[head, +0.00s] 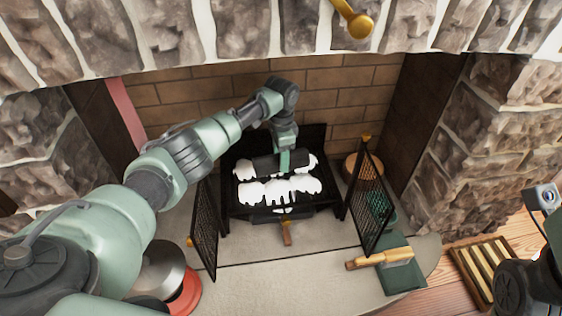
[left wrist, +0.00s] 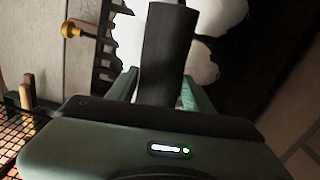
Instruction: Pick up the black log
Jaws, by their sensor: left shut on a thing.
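The black log (head: 264,164) is a dark cylinder at the back of the black grate in the fireplace, among white lumpy pieces. My left gripper (head: 285,160) reaches down from above and is shut on the log. In the left wrist view, the log (left wrist: 168,48) stands between the two green fingers of my left gripper (left wrist: 161,92). The picture does not show clearly whether the log still touches the white pieces beneath it. The fingers of my right gripper are not in view; only part of my right arm shows at the lower right.
White lumpy pieces (head: 280,190) lie on the grate (head: 236,211) in front of the log. Mesh screens stand open at left (head: 204,230) and right (head: 370,198). A wooden-handled tool (head: 385,258) lies on a green dustpan-like thing at the right. The front hearth is mostly clear.

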